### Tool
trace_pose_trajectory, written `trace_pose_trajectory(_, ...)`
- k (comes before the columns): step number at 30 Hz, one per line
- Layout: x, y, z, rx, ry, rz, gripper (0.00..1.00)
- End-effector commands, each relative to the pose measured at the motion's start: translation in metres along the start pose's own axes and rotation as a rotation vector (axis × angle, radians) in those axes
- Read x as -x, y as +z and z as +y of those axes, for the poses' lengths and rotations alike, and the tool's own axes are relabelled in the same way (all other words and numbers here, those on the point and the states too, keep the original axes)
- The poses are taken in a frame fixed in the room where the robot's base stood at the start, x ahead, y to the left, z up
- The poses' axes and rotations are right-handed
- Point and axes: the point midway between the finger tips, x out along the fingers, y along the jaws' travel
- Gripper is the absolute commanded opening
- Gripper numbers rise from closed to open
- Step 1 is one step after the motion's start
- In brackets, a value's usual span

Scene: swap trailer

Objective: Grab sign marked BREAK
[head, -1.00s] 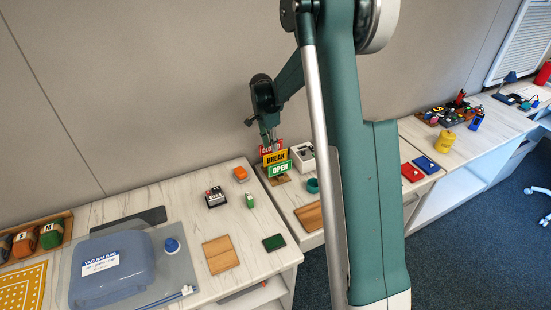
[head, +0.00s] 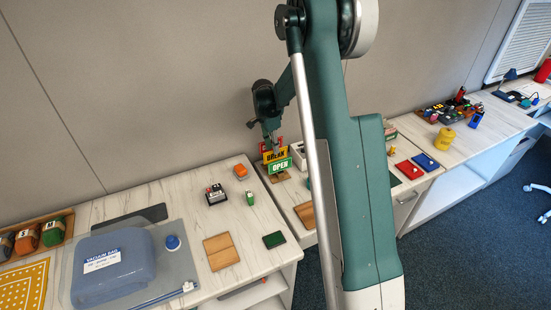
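The yellow sign marked BREAK (head: 275,154) stands upright in a small group of signs near the wall. The green OPEN sign (head: 280,165) is in front of it and covers its lower part. Red edges of another sign (head: 263,147) show behind it, with its lettering hidden. My gripper (head: 271,138) points down right at the top of the signs. Its fingertips are small and overlap the signs, so I cannot tell whether they are open, shut or touching the BREAK sign.
A white box (head: 298,150) is just right of the signs, mostly behind my arm. An orange item (head: 241,171) and a black stamp-like item (head: 215,195) lie to the left. A blue vacuum bag case (head: 112,265) stands on the left counter. My arm hides part of the right counter.

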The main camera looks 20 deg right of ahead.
Motion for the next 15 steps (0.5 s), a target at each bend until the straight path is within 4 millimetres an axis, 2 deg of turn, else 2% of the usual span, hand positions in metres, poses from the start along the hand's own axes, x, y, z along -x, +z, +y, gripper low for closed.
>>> trace_pose_trajectory(15,-0.0086,-0.0001,-0.0003,0.000,0.000,0.000,0.21)
